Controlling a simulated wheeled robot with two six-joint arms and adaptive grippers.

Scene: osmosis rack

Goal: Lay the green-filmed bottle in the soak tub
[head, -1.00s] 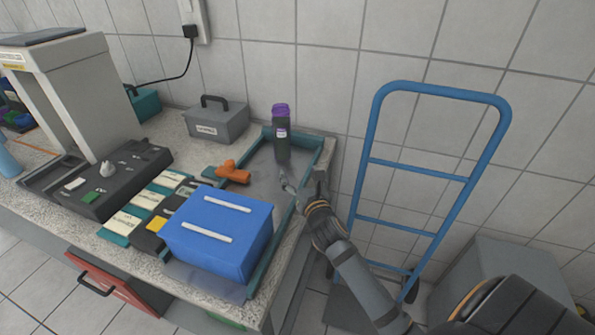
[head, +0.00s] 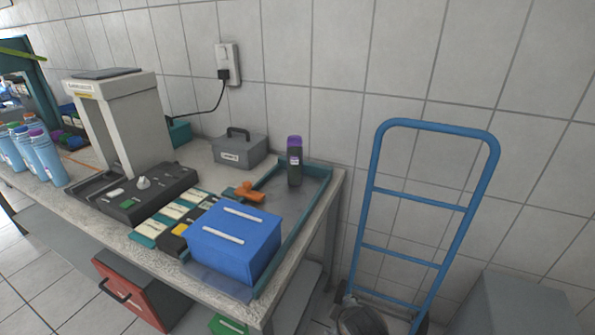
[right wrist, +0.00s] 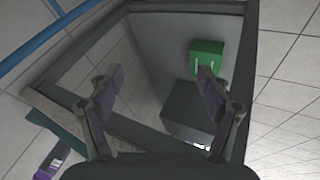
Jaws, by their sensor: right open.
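A dark bottle with a purple cap (head: 294,162) and a small label stands upright in the teal-rimmed tray (head: 318,164) at the back right of the bench. Its dark green body fits the green-filmed bottle. In the head view only part of my right arm shows, low by the trolley. I cannot tell for sure which container is the soak tub.
A blue box (head: 235,243) fills the tray's front, beside an orange fitting (head: 246,191). A grey case (head: 240,150) stands behind. A blue hand trolley (head: 418,203) stands right of the bench. A green box (right wrist: 207,60) is low under the bench. Several blue bottles (head: 45,155) stand left.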

